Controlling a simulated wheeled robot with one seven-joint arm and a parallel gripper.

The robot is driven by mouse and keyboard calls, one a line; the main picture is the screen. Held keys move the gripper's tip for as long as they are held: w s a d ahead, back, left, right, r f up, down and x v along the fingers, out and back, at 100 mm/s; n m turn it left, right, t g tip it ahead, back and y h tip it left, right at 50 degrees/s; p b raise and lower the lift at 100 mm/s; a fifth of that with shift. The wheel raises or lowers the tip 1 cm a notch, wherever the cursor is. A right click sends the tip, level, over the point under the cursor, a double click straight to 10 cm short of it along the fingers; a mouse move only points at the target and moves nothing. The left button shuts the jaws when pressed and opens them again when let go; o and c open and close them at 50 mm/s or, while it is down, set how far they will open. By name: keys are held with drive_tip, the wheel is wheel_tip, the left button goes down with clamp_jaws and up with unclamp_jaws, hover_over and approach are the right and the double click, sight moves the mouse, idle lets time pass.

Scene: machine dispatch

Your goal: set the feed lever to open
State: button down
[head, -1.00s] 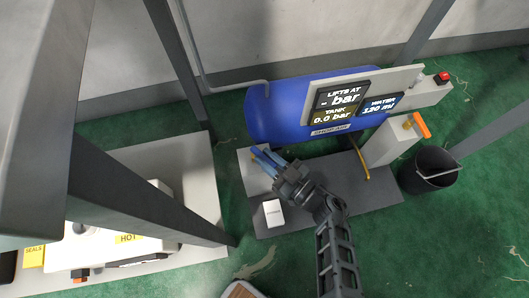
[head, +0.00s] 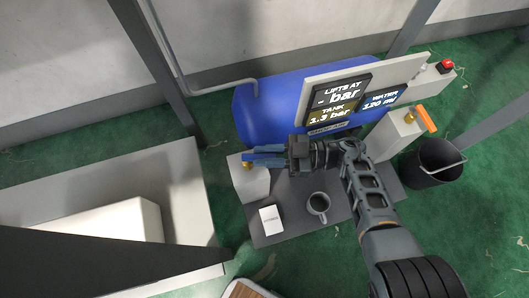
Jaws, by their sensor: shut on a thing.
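My gripper (head: 262,155) reaches left from the arm, its long blue fingers over a pale block (head: 256,183) at the left end of the grey base. The fingers are shut at a brass valve fitting (head: 247,162) on that block. The feed lever they are shut on is mostly hidden by them, so its exact angle cannot be told. The blue tank (head: 250,112) stands behind, with a display (head: 335,103) reading TANK 1.3 bar and "- bar" under LIFTS AT. A second display (head: 381,101) reads WATER 120 ml.
An orange lever (head: 426,118) sits on a brass fitting on the right post (head: 395,135). A grey mug (head: 318,206) and a white card (head: 271,219) are on the base (head: 290,228). A black bucket (head: 436,168) stands right; a red button (head: 446,67) is above.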

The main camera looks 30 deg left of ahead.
drive_tip(key=shift+a+g, duration=0.1)
drive_tip(key=shift+g, duration=0.2)
drive_tip(key=c, duration=1)
unclamp_jaws()
drive_tip(key=shift+c, duration=0.2)
drive_tip(key=v, duration=0.8)
drive_tip(key=shift+b, duration=0.45)
drive_tip(key=shift+r, duration=0.1)
